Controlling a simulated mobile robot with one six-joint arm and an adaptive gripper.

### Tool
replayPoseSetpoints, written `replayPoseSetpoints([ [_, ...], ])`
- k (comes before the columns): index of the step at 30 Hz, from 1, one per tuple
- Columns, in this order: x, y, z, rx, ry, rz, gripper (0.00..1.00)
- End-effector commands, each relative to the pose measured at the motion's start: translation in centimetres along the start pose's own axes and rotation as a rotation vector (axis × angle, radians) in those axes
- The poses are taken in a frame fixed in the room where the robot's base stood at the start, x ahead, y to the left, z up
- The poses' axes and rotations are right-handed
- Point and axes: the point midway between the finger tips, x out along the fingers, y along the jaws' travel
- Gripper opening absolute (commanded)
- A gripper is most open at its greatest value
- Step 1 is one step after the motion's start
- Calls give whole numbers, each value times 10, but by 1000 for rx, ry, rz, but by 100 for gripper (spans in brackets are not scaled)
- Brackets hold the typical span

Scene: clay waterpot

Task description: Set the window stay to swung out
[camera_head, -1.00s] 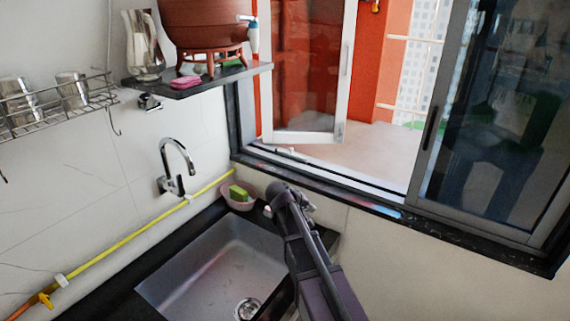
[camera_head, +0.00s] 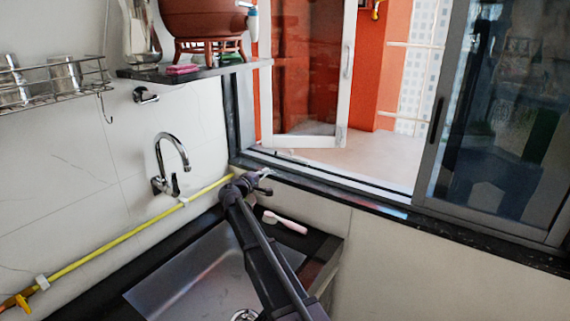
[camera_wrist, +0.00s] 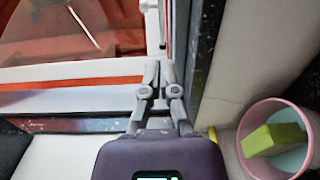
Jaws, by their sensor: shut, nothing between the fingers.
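A white-framed window leaf (camera_head: 305,141) stands open at the left part of the window, above the dark sill. Its white frame also shows in the wrist view (camera_wrist: 70,100). I cannot clearly pick out the window stay; only a small, indistinct fitting shows near the lower left of the leaf. My gripper (camera_head: 266,175) is at the left end of the sill, above the counter corner. In the wrist view, its fingers (camera_wrist: 158,72) are shut together and empty, close to the window frame. I cannot tell whether they touch it.
A pink bowl (camera_wrist: 242,159) with a green sponge (camera_wrist: 274,139) is close to the right of my gripper in the wrist view. A pink-handled brush (camera_head: 286,222) lies by the sink (camera_head: 190,280). A tap (camera_head: 172,160) and shelf (camera_head: 215,73) are left.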

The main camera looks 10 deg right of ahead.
Motion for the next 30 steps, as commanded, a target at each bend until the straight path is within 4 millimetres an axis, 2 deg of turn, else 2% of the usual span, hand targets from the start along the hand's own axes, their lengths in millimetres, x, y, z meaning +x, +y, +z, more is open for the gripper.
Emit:
replayPoseSetpoints([
  [17,3,1,-3,-5,4,8,0],
  [23,18,1,-4,-5,4,8,0],
  [30,50,1,-5,-5,3,8,0],
])
